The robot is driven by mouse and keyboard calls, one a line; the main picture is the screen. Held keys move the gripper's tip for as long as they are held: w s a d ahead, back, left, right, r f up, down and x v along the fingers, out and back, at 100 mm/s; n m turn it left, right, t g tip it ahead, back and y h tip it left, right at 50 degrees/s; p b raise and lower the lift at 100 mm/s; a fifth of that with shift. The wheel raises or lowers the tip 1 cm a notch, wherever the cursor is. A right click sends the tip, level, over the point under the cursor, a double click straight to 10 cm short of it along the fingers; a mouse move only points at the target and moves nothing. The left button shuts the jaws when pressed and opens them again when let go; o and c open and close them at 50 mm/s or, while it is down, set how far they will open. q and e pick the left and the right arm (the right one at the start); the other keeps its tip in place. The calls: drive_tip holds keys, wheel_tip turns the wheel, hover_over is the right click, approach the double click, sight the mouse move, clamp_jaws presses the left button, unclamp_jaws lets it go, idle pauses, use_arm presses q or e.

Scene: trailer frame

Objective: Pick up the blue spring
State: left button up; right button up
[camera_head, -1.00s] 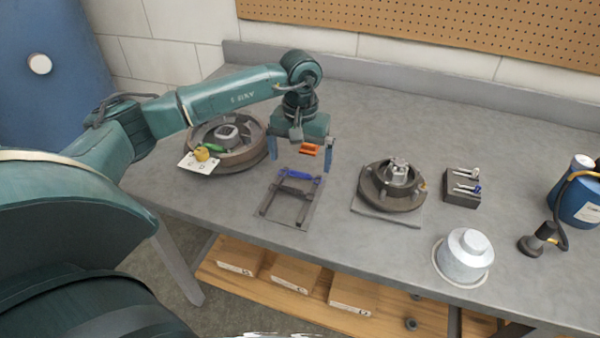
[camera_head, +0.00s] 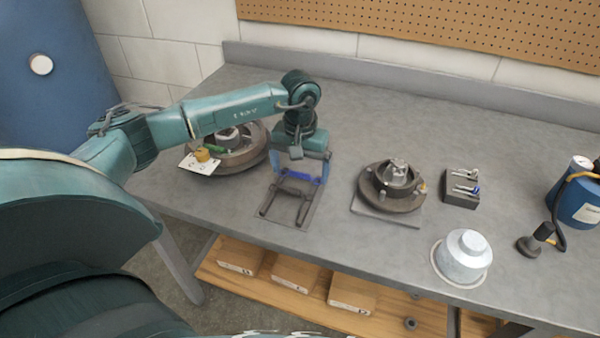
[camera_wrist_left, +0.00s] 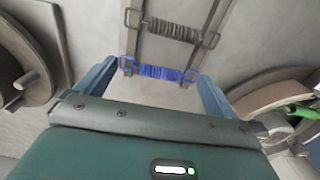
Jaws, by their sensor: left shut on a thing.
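The blue spring (camera_head: 302,177) lies across the far part of a dark two-railed rack (camera_head: 271,206) on the bench. In the left wrist view the blue spring (camera_wrist_left: 158,71) stretches crosswise, with a hook at each end. My left gripper (camera_head: 305,174) is down over the rack from behind. Its two blue fingers (camera_wrist_left: 157,76) stand at the two ends of the spring, and it is shut on the spring lengthwise. The spring still lies at the rack. My right gripper is not in view.
A dark spring (camera_wrist_left: 172,28) sits on the rack beside the blue one. A brake drum (camera_head: 226,160) with a tag and a green spring is left of the rack. A hub (camera_head: 392,184) on a plate is right of it. A grey metal cap (camera_head: 463,256) stands near the front edge.

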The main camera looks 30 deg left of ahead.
sight(300, 173)
use_arm(q)
drive_tip(key=shift+r, duration=0.1)
wheel_tip(300, 173, up, 9)
drive_tip(key=shift+r+b, duration=0.2)
drive_tip(key=shift+b, duration=0.25)
drive_tip(key=shift+r+p, duration=1.05)
drive_tip(key=shift+r, duration=0.8)
drive_tip(key=shift+a, duration=0.1)
